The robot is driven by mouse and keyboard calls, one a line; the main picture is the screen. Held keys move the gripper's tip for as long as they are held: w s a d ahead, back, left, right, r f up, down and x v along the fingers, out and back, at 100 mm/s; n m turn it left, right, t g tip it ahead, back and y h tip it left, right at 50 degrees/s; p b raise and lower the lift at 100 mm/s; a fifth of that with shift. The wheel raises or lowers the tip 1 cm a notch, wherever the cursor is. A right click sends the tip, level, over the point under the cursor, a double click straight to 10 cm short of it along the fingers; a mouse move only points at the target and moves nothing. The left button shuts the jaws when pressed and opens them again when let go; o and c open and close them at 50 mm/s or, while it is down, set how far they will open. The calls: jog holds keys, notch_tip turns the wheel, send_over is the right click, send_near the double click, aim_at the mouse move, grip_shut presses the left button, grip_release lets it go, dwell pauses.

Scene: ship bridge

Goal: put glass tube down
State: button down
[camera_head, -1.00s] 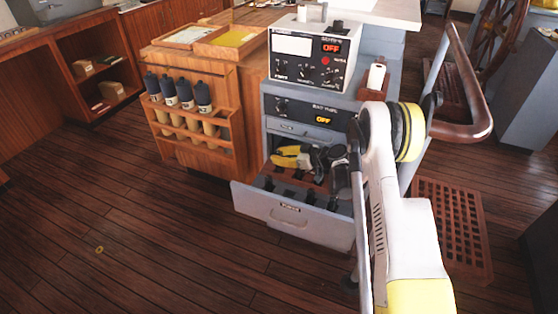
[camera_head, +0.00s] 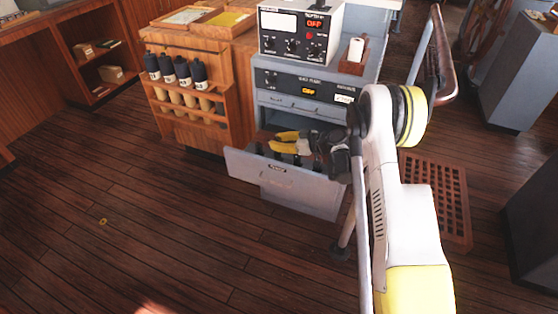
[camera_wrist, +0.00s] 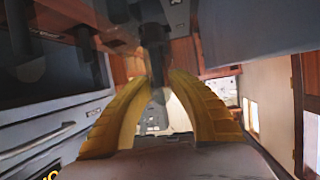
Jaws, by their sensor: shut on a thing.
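My gripper (camera_head: 276,141) has yellow fingers and is low over the open grey drawer (camera_head: 283,188) of the console, just behind its front panel. In the wrist view the two yellow fingers (camera_wrist: 158,84) close in from both sides on a dark, partly see-through upright thing (camera_wrist: 155,58), which seems to be the glass tube. Its lower end is blurred, and I cannot tell whether it touches anything. In the head view I cannot make out the tube; my gripper and the drawer front hide most of the drawer's inside.
The console (camera_head: 313,84) rises behind the drawer, with an instrument box (camera_head: 298,32) on top. A wooden rack (camera_head: 190,98) with several dark-capped bottles stands left. A handrail (camera_head: 420,45) and floor grating (camera_head: 437,190) are right. The floor at front left is mostly clear.

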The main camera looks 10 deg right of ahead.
aim_at(277, 152)
jog(key=shift+f+b, duration=0.9)
jog(key=shift+f, duration=1.6)
jog(key=shift+f, duration=0.15)
jog(key=c, duration=1.2)
grip_release()
